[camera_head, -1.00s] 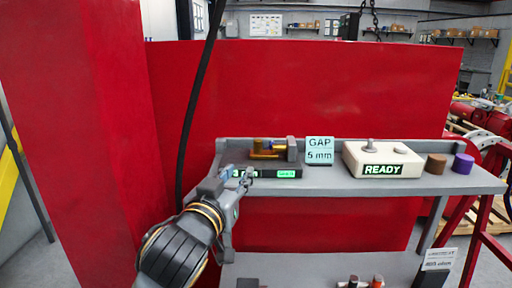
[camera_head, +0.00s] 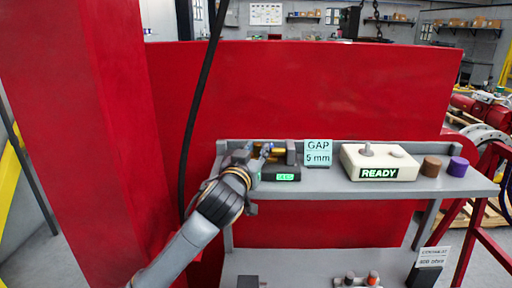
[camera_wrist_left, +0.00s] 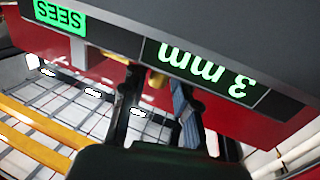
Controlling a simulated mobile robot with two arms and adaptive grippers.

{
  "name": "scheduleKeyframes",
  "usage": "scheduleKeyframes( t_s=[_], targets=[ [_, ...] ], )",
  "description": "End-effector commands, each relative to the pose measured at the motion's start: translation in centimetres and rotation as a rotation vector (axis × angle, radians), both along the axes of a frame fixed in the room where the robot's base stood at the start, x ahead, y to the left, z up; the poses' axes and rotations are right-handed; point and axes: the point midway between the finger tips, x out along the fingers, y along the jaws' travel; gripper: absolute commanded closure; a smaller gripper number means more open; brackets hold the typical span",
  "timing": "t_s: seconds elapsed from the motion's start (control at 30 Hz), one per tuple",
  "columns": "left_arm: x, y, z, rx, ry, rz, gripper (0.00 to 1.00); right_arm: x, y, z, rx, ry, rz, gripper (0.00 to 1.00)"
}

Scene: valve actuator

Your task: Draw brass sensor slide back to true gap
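The brass slide (camera_head: 279,150) sits on the dark sensor fixture on the grey shelf, partly hidden behind my left gripper. My left gripper (camera_head: 263,153) is at the fixture's left part. In the left wrist view, its two fingers (camera_wrist_left: 158,95) stand apart below the fixture's edge. A small brass part (camera_wrist_left: 157,79) shows between them, with space beside it; contact is not clear. A sign (camera_head: 318,152) reads "GAP 5 mm". My right gripper is out of view.
To the right on the shelf (camera_head: 340,188) are a cream box (camera_head: 380,162) with a "READY" display, a brown cylinder (camera_head: 431,166) and a purple cylinder (camera_head: 457,167). A black cable (camera_head: 201,90) hangs left of the shelf. A red panel (camera_head: 330,90) stands behind.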

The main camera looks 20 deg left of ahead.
Motion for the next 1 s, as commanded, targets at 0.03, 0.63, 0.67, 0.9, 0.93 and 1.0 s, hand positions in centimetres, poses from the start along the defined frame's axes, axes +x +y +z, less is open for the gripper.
scheduleKeyframes(
  t_s=[0.03, 0.63, 0.67, 0.9, 0.93, 1.0],
  targets=[
    [0.1, 0.0, 0.0, 0.0, 0.0, 0.0, 0.71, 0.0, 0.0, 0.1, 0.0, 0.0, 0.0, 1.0],
    [0.1, 0.0, 0.0, 0.0, 0.0, 0.0, 1.0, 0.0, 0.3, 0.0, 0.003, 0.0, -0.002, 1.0],
    [0.1, 0.0, 0.0, 0.0, 0.0, 0.0, 1.0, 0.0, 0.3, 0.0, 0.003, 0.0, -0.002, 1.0],
    [-0.4, 2.0, 0.0, -0.002, 0.001, 0.001, 1.0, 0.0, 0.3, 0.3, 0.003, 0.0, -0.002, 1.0],
    [-0.4, 2.0, 0.0, -0.001, 0.0, 0.0, 1.0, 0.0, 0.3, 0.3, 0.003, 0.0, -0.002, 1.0],
    [-0.4, 2.0, 0.0, -0.001, 0.0, 0.0, 1.0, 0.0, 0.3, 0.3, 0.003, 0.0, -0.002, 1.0]
  ],
)
